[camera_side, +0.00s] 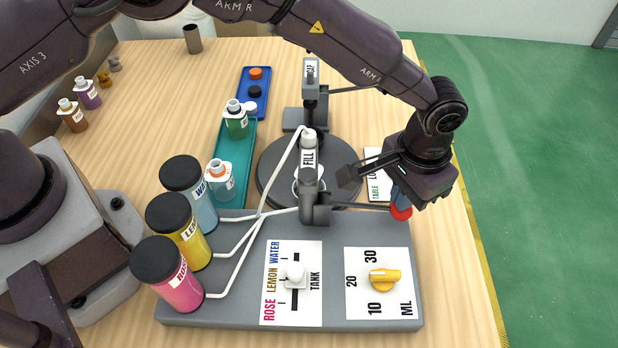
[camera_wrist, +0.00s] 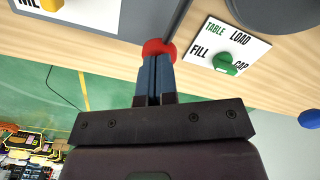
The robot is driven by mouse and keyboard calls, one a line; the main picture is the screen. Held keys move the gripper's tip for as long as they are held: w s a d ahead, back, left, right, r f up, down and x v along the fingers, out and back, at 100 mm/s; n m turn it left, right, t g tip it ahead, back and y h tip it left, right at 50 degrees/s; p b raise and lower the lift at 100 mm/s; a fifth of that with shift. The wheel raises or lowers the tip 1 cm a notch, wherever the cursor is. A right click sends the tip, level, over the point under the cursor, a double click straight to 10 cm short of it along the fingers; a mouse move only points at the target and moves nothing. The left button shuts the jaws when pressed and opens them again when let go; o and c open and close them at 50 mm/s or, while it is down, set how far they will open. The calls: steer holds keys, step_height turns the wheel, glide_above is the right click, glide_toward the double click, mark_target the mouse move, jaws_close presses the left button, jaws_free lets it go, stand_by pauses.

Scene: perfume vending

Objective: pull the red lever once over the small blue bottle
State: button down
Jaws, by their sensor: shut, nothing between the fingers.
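The red lever's ball end (camera_side: 401,212) sits at the right end of a dark bar running from the FILL post (camera_side: 309,160). My gripper (camera_side: 399,197) is shut and empty, with its blue fingertips right at the red ball. In the wrist view the shut fingers (camera_wrist: 155,70) point at the red ball (camera_wrist: 158,48) and overlap its lower edge; I cannot tell whether they press on it. Something pale stands under the FILL nozzle on the dark turntable (camera_side: 268,165), mostly hidden by the post. I cannot tell whether it is the small blue bottle.
Rose, lemon and water tanks (camera_side: 180,275) stand left on the grey base. The base carries a white-knobbed tank selector (camera_side: 295,274) and a yellow ML dial (camera_side: 384,279). A teal tray (camera_side: 232,150) holds bottles. A TABLE/FILL/CAP card with a green knob (camera_wrist: 228,62) lies beside the lever.

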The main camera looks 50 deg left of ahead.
steer(key=shift+f, duration=0.3)
step_height(320, 180, up, 10)
stand_by(1.2)
stand_by(0.9)
steer(key=s+a+r+n+t, duration=0.1)
steer(key=s+a+r, duration=0.4)
steer(key=a, duration=0.5)
steer(key=s+a+r+n+t, duration=0.1)
steer(key=s+a+r+t, duration=0.1)
steer(key=s+a+r, duration=0.4)
steer(key=s+a+r+n+t, duration=0.1)
steer(key=s+a+r+t, duration=0.1)
steer(key=s+a+r, duration=0.4)
steer(key=s+a, duration=0.5)
steer(key=a, duration=0.5)
steer(key=shift+s+t, duration=0.2)
steer(key=shift+t, duration=0.1)
